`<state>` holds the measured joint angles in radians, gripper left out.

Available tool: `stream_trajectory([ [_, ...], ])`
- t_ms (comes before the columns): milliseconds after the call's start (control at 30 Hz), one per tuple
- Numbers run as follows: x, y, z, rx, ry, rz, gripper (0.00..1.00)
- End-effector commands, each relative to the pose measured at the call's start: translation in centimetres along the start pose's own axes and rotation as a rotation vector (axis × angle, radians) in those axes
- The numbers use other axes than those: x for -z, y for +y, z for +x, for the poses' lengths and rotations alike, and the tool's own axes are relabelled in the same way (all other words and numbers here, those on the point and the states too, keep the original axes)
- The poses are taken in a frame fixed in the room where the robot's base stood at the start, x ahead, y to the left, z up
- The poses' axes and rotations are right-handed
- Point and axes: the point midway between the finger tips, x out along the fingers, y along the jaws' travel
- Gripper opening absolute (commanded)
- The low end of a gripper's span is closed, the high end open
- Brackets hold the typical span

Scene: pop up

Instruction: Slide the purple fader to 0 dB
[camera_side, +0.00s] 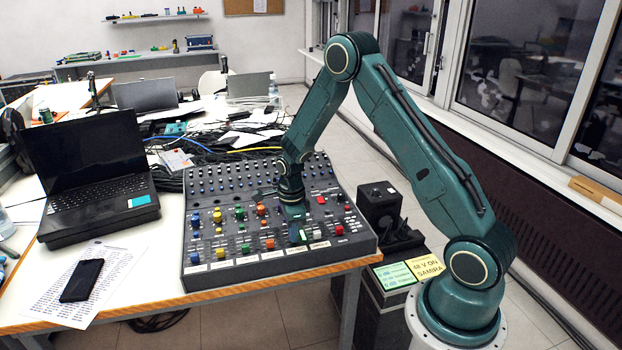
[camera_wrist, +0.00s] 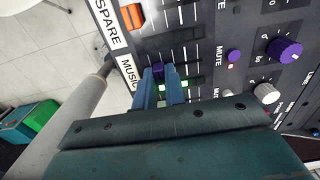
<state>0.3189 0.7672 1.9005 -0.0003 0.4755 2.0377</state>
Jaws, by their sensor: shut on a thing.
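The purple fader (camera_wrist: 158,71) shows in the wrist view between the tips of my gripper (camera_wrist: 161,82), on the channel strip by the label that starts "MUSIC". The two blue fingers are closed about the fader cap. In the side view my gripper (camera_side: 296,212) reaches down onto the sloped mixing console (camera_side: 365,246), toward its right half, and hides the purple fader there. The dB marks beside the slot are too small to read, so I cannot tell the fader's exact value.
An orange fader (camera_wrist: 132,16) is on the neighbouring "SPARE" strip. A purple knob (camera_wrist: 285,50) and a white knob (camera_wrist: 266,93) are on the console to the right in the wrist view. A laptop (camera_side: 95,170) and a phone (camera_side: 82,281) lie left of the console.

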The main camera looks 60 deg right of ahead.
Motion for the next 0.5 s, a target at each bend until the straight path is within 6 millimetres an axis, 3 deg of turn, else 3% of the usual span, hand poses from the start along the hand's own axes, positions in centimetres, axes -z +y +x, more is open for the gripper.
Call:
stream_trajectory([
  [500,-0.1,-2.8,-0.2,0.007,-0.003,0.001,0.00],
])
